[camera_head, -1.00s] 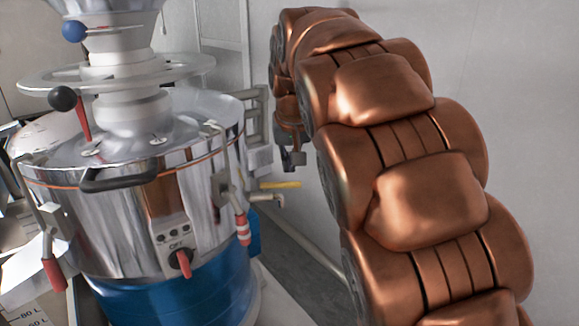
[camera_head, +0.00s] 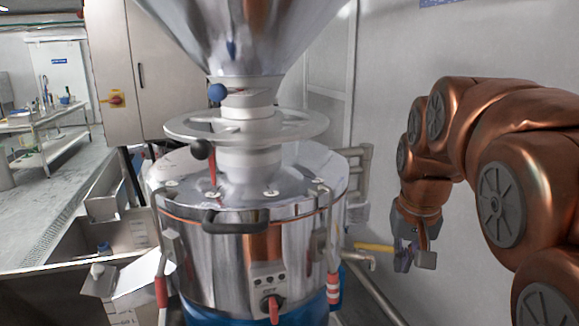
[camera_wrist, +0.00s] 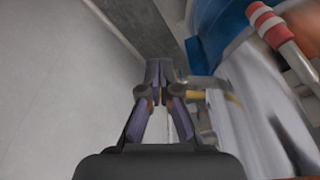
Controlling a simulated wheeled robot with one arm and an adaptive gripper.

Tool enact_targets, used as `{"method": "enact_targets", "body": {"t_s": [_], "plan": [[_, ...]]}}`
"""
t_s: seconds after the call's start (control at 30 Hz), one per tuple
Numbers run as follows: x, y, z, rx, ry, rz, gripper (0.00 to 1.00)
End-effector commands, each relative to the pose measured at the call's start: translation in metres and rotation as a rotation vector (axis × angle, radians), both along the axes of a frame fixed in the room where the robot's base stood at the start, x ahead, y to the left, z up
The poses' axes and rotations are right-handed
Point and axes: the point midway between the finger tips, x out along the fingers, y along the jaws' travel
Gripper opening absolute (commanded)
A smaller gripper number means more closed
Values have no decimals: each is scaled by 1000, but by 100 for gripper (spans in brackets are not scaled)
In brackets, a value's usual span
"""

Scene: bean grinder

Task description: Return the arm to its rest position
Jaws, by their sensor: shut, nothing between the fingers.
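My copper-coloured arm (camera_head: 500,150) comes in from the right and bends down beside the grinder. My gripper (camera_head: 411,262) hangs at its end, to the right of the grinder's steel drum (camera_head: 240,255). In the wrist view the gripper (camera_wrist: 161,72) is shut with nothing in it. A yellow-handled lever (camera_head: 372,247) on the grinder's right side lies just left of the gripper in the head view.
The grinder has a large funnel (camera_head: 240,35), a ring (camera_head: 245,128) and red-tipped clamps (camera_head: 333,287). A plain wall (camera_head: 420,50) stands close behind my arm. A steel bin (camera_head: 125,240) is at left, with open floor (camera_head: 45,200) beyond.

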Motion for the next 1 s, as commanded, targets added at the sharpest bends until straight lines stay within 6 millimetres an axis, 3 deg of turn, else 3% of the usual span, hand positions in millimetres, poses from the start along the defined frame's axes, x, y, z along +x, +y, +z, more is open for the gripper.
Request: {"method": "enact_targets", "body": {"t_s": [0.5,0.7,0.83,1.0], "plan": [[-167,19,-106,32,243,98,0],[-225,25,-141,35,323,154,0],[-247,26,-154,34,354,178,0],[-256,27,-159,32,365,188,0]]}}
